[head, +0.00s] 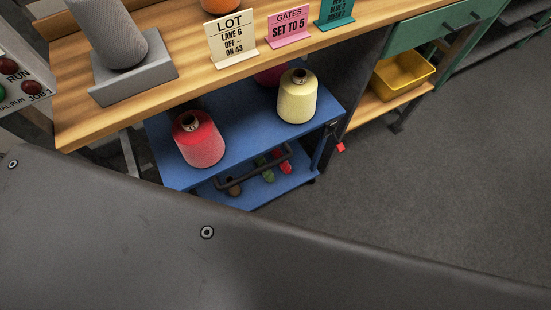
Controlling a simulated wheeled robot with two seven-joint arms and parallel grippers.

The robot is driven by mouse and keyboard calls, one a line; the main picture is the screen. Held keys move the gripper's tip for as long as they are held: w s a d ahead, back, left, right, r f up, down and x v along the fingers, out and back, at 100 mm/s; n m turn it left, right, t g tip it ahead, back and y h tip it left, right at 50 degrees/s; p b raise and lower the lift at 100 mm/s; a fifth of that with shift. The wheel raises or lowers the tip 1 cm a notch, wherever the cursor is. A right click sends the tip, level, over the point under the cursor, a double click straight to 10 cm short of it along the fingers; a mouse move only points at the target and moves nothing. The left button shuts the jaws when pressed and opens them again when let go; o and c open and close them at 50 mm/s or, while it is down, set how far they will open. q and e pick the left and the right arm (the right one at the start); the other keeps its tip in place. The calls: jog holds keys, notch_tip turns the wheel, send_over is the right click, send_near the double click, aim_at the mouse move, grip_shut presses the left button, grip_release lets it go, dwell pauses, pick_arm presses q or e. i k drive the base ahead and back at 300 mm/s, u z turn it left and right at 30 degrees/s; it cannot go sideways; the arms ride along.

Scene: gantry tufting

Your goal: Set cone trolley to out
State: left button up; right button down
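The cone trolley (232,152) is a blue two-shelf cart partly under the wooden bench; its front part sticks out and its rear is hidden by the bench top. A red yarn cone (199,141) and a cream yarn cone (297,97) stand on its top shelf, with a dark pink cone (270,75) behind, partly covered by the bench. A dark handle bar (256,170) runs along its front. Several small coloured items lie on the lower shelf. Neither of my grippers is in view.
The wooden bench (185,50) carries a grey cone holder (134,80) and signs reading LOT (232,38) and GATES SET TO 5 (288,27). A yellow bin (403,72) sits on a low shelf at right. Grey floor (430,180) is clear at right.

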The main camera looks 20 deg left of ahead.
aim_at(243, 112)
jog(key=u, duration=1.75)
jog(key=k, duration=1.35)
jog(key=z, duration=1.55)
jog(key=i, duration=0.5)
jog(key=u, duration=0.05)
